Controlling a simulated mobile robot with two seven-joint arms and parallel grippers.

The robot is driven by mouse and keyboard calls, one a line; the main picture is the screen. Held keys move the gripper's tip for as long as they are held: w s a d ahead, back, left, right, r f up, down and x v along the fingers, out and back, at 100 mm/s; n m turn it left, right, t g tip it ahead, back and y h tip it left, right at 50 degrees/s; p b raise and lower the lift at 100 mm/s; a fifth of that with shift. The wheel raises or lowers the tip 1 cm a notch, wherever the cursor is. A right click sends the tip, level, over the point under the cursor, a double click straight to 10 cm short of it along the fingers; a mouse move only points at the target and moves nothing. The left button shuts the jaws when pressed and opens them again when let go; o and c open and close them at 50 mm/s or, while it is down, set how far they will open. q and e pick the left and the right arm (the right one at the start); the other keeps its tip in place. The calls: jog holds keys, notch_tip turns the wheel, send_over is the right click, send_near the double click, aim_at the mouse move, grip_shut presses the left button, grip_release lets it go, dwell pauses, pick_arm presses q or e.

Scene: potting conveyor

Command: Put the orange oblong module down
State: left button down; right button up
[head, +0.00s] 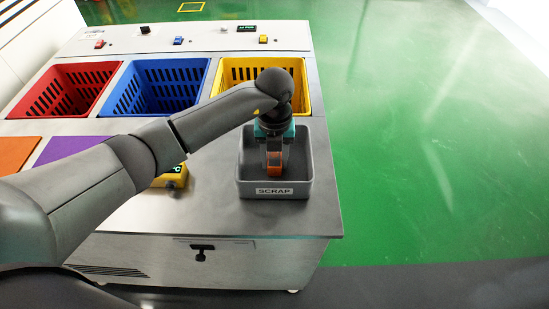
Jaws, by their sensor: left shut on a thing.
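The orange oblong module (274,163) is a small block held upright between the fingers of my left gripper (274,155). My left gripper is shut on it and points down over the grey bin labelled SCRAP (308,180). The module shows against the inside of the bin; I cannot tell whether its lower end touches the bin floor. My left wrist hides the back part of the bin. My right gripper does not show.
Red (63,89), blue (160,86) and yellow (221,72) crates are sunk in the metal bench (215,213). Orange and purple pads lie at the left. A yellow device (172,178) stands left of the grey bin. Green floor is clear at the right.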

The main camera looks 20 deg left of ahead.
aim_at(274, 159)
pick_arm(q)
jog(key=shift+f, duration=0.1)
jog(key=shift+c, duration=2.2)
grip_release()
jog(key=shift+r, duration=0.35)
notch_tip(274, 159, up, 12)
jog(key=p, duration=0.1)
jog(key=shift+f, duration=0.2)
jog(key=shift+s, duration=0.1)
